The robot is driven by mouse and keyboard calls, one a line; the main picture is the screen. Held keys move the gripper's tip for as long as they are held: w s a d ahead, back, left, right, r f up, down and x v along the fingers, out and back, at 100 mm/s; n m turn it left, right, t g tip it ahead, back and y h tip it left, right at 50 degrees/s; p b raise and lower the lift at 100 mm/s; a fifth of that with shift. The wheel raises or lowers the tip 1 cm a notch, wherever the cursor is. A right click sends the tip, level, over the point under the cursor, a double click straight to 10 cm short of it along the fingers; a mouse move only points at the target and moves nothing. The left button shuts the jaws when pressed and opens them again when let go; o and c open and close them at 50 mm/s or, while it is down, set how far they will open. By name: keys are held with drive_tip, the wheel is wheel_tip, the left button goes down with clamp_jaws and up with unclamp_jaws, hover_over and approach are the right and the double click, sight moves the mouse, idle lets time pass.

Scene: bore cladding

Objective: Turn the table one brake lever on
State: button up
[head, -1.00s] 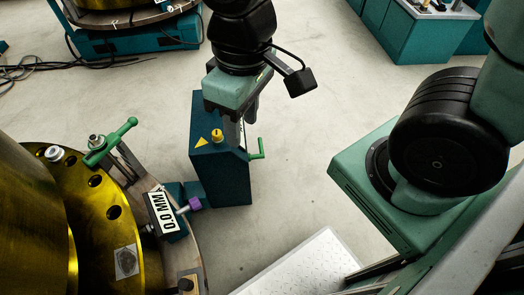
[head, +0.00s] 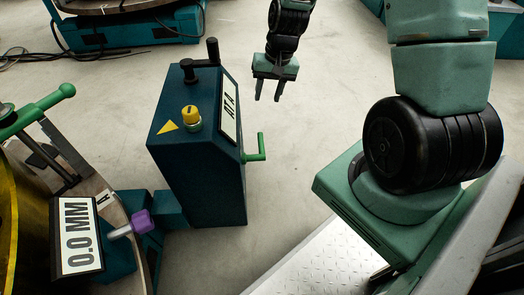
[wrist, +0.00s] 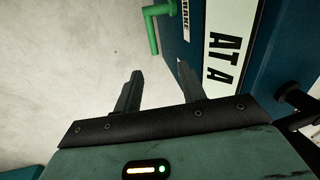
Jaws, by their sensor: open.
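A dark teal control box (head: 195,170) stands on the floor in the middle of the head view. A green L-shaped lever (head: 258,152) sticks out of its right side, with its end bent upward. In the wrist view the green lever (wrist: 153,30) is at the top, beside a partly visible label (wrist: 185,18) reading "AKE". My gripper (head: 269,98) is open and empty beyond the lever, apart from it. In the wrist view my gripper's fingers (wrist: 158,68) point toward the lever side of the box, with a gap between them and the lever.
The box top carries a yellow knob (head: 191,114) and a black crank (head: 207,58). A turntable edge with a "0.0 MM" display (head: 78,240) and a purple-tipped lever (head: 135,224) is at lower left. Bare floor (head: 330,110) lies right of the box.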

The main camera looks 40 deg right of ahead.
wheel_tip(320, 180, down, 3)
drive_tip(key=d, duration=0.2)
drive_tip(key=b, duration=0.8)
approach(261, 140)
drive_tip(key=shift+m, duration=0.4)
drive_tip(key=f, duration=0.5)
drive_tip(key=w+a+f, duration=0.1)
drive_tip(key=f, duration=0.2)
drive_tip(key=shift+f, duration=0.25)
clamp_jaws()
